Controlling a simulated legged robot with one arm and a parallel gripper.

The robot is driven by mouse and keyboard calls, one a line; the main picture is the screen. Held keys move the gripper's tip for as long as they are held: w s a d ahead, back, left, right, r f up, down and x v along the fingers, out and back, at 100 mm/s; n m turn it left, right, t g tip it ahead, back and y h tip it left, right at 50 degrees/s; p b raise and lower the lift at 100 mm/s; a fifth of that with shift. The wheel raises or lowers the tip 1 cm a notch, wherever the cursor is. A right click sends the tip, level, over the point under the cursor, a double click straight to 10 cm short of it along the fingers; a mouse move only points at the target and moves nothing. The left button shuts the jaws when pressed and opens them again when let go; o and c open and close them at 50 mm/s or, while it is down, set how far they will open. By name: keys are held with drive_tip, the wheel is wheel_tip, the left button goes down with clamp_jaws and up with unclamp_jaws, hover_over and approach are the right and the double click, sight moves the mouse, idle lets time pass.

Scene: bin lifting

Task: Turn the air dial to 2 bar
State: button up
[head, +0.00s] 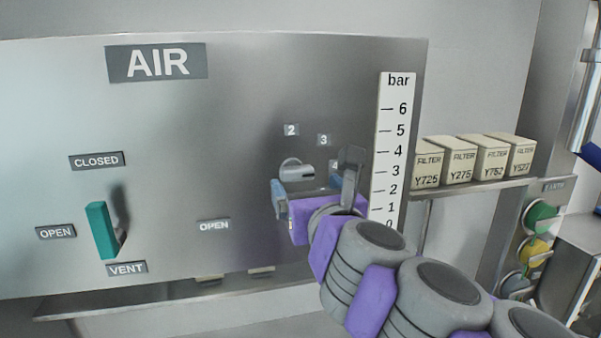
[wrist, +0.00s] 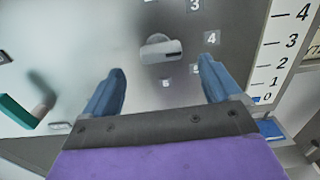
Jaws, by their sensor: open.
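The air dial is a grey metal knob (head: 297,170) on the steel AIR panel (head: 200,110); it also shows in the wrist view (wrist: 160,49). Its bar lies roughly level, its dark-marked end to the right. The knob appears beyond the fingertips; contact is not visible.
A bar scale (head: 392,150) stands right of the dial. A teal lever (head: 104,230) is at left among CLOSED, OPEN and VENT labels. Filter boxes (head: 458,165) sit on a shelf at right, with green and yellow knobs (head: 540,217) lower right.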

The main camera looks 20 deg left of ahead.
sight(299, 173)
drive_tip(key=x, duration=0.5)
drive_tip(key=shift+w+a, duration=0.1)
drive_tip(key=shift+w, duration=0.55)
drive_tip(key=shift+a, duration=0.1)
drive_tip(key=shift+a, duration=0.2)
drive_tip(key=c, duration=0.4)
drive_tip(key=shift+d, duration=0.15)
drive_tip(key=c, duration=0.7)
drive_tip(key=shift+o, duration=0.2)
